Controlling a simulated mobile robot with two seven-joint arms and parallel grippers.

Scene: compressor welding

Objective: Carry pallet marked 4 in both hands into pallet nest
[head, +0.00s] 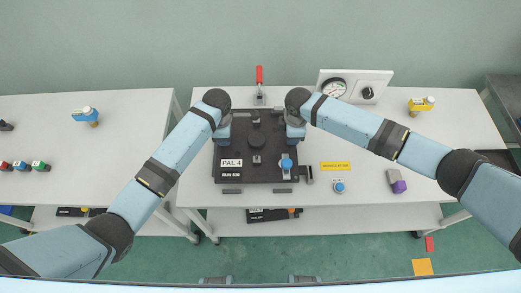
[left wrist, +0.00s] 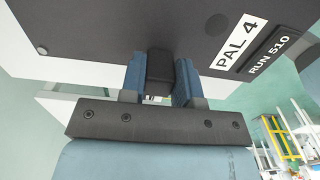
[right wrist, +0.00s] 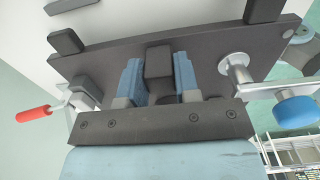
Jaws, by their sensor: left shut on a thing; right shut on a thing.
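The dark square pallet (head: 236,147) with the "PAL 4" label (head: 231,163) is in the middle of the centre table. My left gripper (head: 223,127) is shut on a dark grip block at its left side; the pallet and label show close in the left wrist view (left wrist: 110,28). My right gripper (head: 294,126) is shut on the block at the right side, also in the right wrist view (right wrist: 158,70). Dark blocks (head: 283,190) of what looks like the nest show at the pallet's front edge. I cannot tell whether the pallet is seated or just above the table.
A red-handled clamp (head: 259,78) stands behind the pallet. A gauge panel (head: 354,86) is at the back right. A blue button (head: 339,187), a purple-topped block (head: 397,183) and a yellow device (head: 421,105) stand to the right. Another table (head: 60,180) is at the left.

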